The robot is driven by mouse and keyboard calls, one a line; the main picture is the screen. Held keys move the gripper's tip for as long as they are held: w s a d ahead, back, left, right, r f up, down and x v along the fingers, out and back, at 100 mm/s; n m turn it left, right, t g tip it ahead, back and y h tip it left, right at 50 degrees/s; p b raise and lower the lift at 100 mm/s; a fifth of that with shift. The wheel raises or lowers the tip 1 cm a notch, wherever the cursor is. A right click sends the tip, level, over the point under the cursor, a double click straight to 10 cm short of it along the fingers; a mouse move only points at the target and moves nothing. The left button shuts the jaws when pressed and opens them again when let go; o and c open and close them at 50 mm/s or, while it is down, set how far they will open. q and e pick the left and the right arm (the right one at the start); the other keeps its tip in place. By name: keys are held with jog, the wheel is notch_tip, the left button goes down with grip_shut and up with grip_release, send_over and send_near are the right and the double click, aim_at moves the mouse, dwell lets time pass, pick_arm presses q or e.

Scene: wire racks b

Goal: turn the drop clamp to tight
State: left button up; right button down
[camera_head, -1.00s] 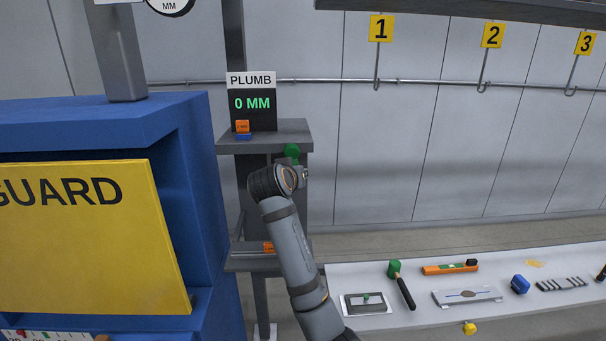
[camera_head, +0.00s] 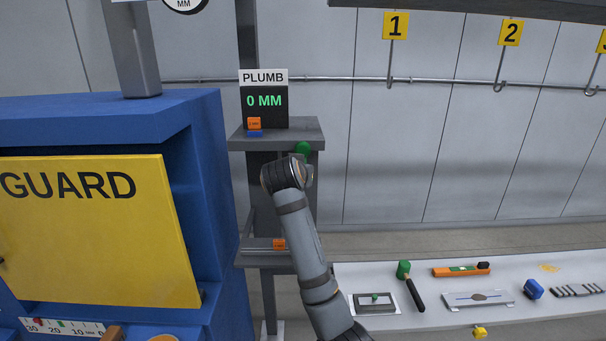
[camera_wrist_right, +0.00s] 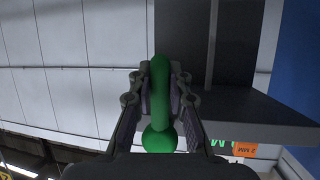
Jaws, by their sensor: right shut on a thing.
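The drop clamp shows as a green lever with a round knob (camera_wrist_right: 160,139). In the head view its green end (camera_head: 303,148) shows at the front of the grey plumb stand's upper shelf (camera_head: 277,141). My right gripper (camera_wrist_right: 160,85) is shut on the lever, with one finger on each side of it in the right wrist view. In the head view my right wrist covers most of the gripper and the lever. The plumb display (camera_head: 264,101) reads 0 MM. My left gripper is not in view.
A blue machine with a yellow guard panel (camera_head: 95,235) stands close on the left. An orange tag (camera_head: 279,244) is on the stand's lower shelf. A pale bench (camera_head: 440,322) at the right holds several tools. Numbered hooks hang on the wall behind.

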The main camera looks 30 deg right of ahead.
jog(key=c, duration=1.3)
grip_release()
jog(key=shift+w+f, duration=0.1)
jog(key=shift+o, duration=0.2)
jog(key=v, duration=0.7)
jog(key=shift+s+a, duration=0.2)
jog(key=shift+a, duration=0.05)
